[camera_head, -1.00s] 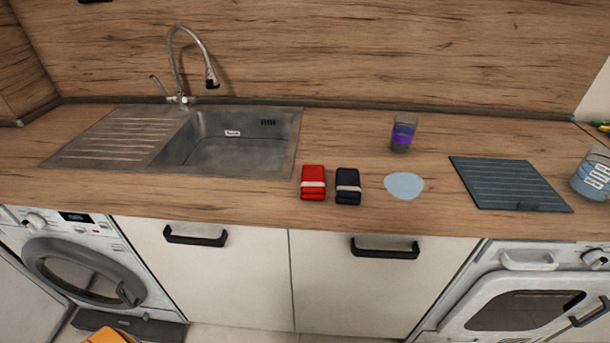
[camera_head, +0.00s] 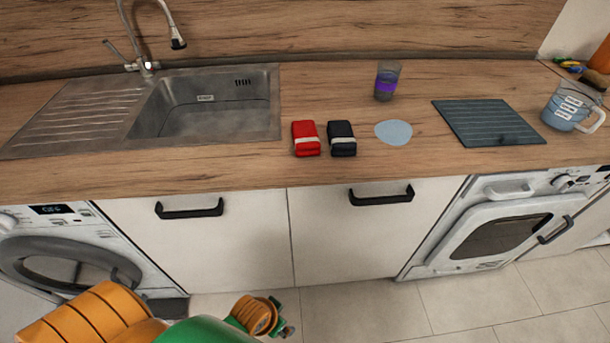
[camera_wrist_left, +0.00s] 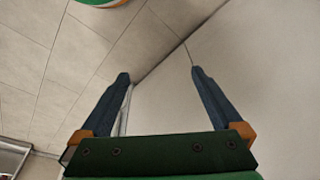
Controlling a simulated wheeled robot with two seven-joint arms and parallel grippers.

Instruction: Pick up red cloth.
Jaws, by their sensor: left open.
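The red cloth (camera_head: 306,138) is a small folded bundle with a white band, lying on the wooden counter just right of the sink. A similar dark cloth (camera_head: 342,138) with a pale band lies close beside it on the right. My left gripper (camera_wrist_left: 160,73) is open and empty in the left wrist view, with floor tiles and a plain pale surface beyond its fingers. Parts of my orange and green arm show at the bottom of the head view, below counter level and well apart from the cloth. My right gripper is not in view.
The steel sink (camera_head: 208,108) is left of the cloths. A light blue disc (camera_head: 393,132), a purple-banded glass (camera_head: 386,82), a dark ribbed mat (camera_head: 487,122) and a measuring jug (camera_head: 570,106) are to the right. The counter in front of the cloths is clear; black cabinet handles (camera_head: 189,210) stick out below.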

